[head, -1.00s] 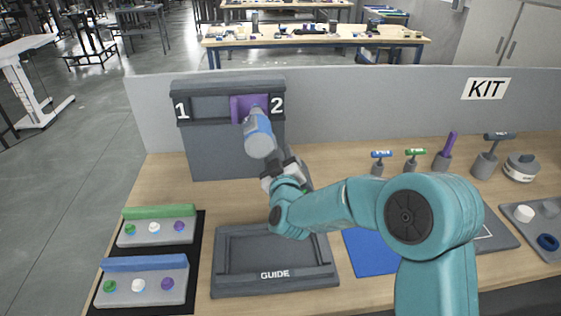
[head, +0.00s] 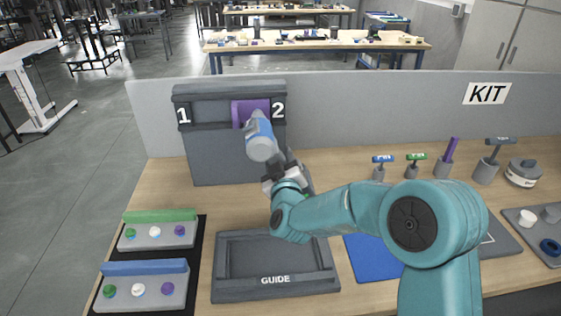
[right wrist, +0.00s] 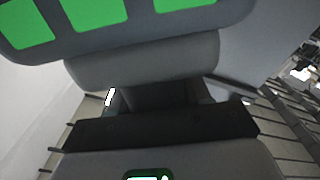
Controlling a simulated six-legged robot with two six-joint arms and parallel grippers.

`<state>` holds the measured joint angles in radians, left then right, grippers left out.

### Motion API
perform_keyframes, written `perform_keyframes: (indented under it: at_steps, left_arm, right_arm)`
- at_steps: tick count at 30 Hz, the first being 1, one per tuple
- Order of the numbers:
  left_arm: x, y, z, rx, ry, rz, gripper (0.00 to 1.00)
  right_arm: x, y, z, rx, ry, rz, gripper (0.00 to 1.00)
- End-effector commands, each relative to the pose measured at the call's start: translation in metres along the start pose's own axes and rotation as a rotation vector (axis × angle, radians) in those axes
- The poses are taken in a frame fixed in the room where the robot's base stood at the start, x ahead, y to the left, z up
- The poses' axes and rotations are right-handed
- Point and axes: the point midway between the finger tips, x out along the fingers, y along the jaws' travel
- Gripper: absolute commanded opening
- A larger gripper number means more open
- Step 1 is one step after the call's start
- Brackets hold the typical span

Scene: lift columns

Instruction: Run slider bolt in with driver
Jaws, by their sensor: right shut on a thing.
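A dark grey stand (head: 225,158) at the back has a slot marked 1 at its left and 2 at its right. A purple slider (head: 244,106) sits in the slot beside the 2. My right gripper (head: 283,172) is shut on a driver (head: 261,139) with a blue and grey barrel, in front of the stand. The driver's tip points up at the slider; the bolt and any contact are hidden. In the right wrist view, a grey body with green patches (right wrist: 95,12) fills the top, close to the camera. My left gripper is not in view.
A dark GUIDE tray (head: 275,283) lies in front. Two parts holders with coloured pieces stand at the left, one with a green bar (head: 159,215), one with a blue bar (head: 146,267). T-handled tools (head: 383,167) and a blue mat (head: 372,257) are at the right.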

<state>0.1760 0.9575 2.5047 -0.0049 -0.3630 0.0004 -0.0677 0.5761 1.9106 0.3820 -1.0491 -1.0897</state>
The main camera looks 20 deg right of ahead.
Motion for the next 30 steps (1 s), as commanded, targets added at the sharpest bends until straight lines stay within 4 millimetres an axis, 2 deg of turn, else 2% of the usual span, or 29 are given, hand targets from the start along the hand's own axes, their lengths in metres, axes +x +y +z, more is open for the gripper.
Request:
perform_keyframes:
  at_steps: [30]
  left_arm:
    - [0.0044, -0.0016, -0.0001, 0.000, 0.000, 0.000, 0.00]
  right_arm:
    - [0.0004, 0.0012, -0.0018, 0.001, 0.006, 0.005, 0.00]
